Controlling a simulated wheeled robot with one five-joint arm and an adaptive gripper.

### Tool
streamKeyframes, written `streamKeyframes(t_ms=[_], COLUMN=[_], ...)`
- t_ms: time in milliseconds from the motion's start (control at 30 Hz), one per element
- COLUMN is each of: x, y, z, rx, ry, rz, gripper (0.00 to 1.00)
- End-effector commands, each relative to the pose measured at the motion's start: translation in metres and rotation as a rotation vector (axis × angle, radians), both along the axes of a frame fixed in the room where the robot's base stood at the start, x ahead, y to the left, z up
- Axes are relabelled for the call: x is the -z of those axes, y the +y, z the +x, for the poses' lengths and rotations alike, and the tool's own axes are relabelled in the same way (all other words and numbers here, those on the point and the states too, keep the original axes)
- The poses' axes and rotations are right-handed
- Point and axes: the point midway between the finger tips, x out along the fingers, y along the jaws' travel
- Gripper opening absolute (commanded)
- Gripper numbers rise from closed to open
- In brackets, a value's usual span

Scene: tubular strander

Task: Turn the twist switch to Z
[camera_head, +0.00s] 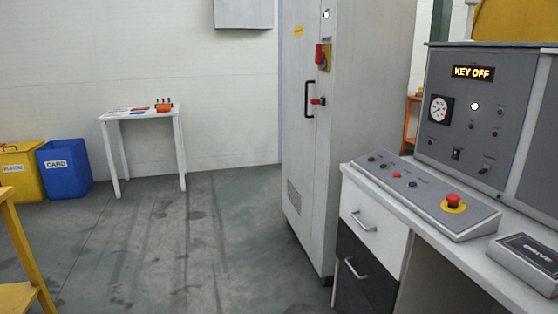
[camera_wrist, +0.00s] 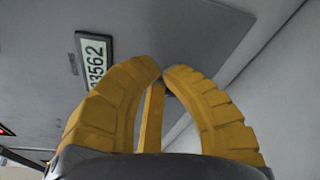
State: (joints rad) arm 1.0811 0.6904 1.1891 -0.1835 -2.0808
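The upright grey control panel (camera_head: 465,115) stands at the right in the head view. Low on it are a black switch (camera_head: 456,154) and a small dark knob (camera_head: 484,170). Their labels are too small to read, so I cannot tell which is the twist switch or where it points. A lit display (camera_head: 473,72) above reads "KEY OFF". My gripper (camera_wrist: 162,71) shows only in the wrist view, its yellow fingers curved together with the tips almost meeting and no object seen between them. It faces a grey surface with a number plate (camera_wrist: 96,60). The switch is not recognisable there.
A sloping console (camera_head: 425,195) with buttons and a red emergency stop (camera_head: 453,201) sits before the panel. A drive box (camera_head: 526,260) lies nearer. A tall cabinet (camera_head: 345,120) stands left of the desk. Open floor (camera_head: 180,240) lies further left.

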Motion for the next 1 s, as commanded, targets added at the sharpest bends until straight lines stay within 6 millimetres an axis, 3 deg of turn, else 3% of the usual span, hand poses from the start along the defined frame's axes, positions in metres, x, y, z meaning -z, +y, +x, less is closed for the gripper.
streamKeyframes(t_ms=[1000], x=[0.0126], y=[-0.0021], z=[-0.0064], rx=[0.009], ry=[0.003], rz=[0.003], gripper=[0.0])
